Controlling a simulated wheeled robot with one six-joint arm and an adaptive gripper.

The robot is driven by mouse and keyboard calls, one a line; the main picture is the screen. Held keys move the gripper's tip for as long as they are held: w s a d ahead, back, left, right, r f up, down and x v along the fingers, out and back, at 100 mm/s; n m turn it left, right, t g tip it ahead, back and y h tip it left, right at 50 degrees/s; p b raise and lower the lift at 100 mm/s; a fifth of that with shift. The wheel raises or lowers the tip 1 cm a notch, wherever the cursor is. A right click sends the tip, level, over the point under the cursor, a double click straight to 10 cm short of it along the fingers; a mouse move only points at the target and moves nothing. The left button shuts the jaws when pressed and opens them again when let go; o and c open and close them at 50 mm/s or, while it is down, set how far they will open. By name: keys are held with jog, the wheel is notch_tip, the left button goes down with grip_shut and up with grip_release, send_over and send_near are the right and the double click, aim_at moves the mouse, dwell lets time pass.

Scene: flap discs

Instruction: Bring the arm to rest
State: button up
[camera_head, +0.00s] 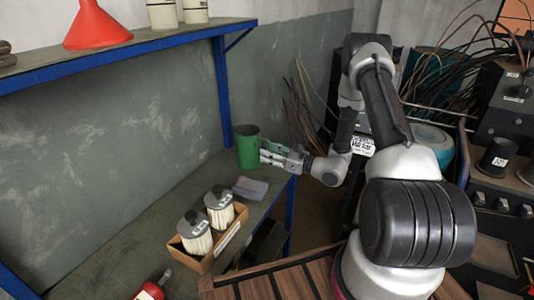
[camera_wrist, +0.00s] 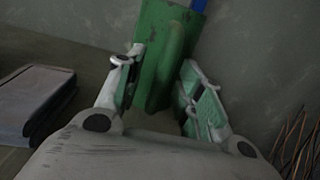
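My arm reaches out over the workbench, and my gripper (camera_head: 266,152) is at its end beside a green mug (camera_head: 247,137). In the wrist view my gripper (camera_wrist: 160,92) has its two fingers spread apart. The green mug (camera_wrist: 153,50) stands just ahead, with its handle facing the gap between the fingers. The left finger overlaps the mug in this view, and I cannot tell whether it touches. The mug stands upright on the bench in the head view.
A grey-blue block (camera_head: 250,187) lies on the bench near the mug, with a cardboard box (camera_head: 226,239) of lidded filter-like canisters nearer. A blue-edged shelf (camera_head: 160,35) holding a red funnel (camera_head: 95,27) is above. Brown rods or cables (camera_head: 303,105) stand behind my arm.

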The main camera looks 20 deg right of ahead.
jog(key=v, duration=1.1)
jog(key=s+a+f+n+g+y, duration=0.1)
jog(key=s+a+n+g, duration=0.15)
jog(key=s, duration=0.25)
jog(key=s+a+f+n+g+y, duration=0.1)
jog(key=s+g, duration=0.3)
jog(key=s, duration=0.1)
jog(key=s+d+r+n+g+h, duration=0.2)
jog(key=s+r+n+g+h, duration=0.2)
jog(key=s+r+n+g, duration=0.6)
jog(key=s+d+r+n+t+h, duration=0.2)
jog(key=s+d+r+n+h, duration=0.4)
jog(key=d+r+n+h, duration=0.35)
jog(key=a+r+n+t, duration=0.2)
jog(key=r+t, duration=0.1)
jog(key=r, duration=0.3)
jog(key=s+a+r+n+t+h, duration=0.1)
jog(key=a+r+n+t, duration=0.1)
jog(key=r, duration=0.4)
jog(key=shift+s+a+r+t, duration=0.15)
jog(key=shift+a+r+t, duration=0.2)
jog(key=shift+t, duration=0.2)
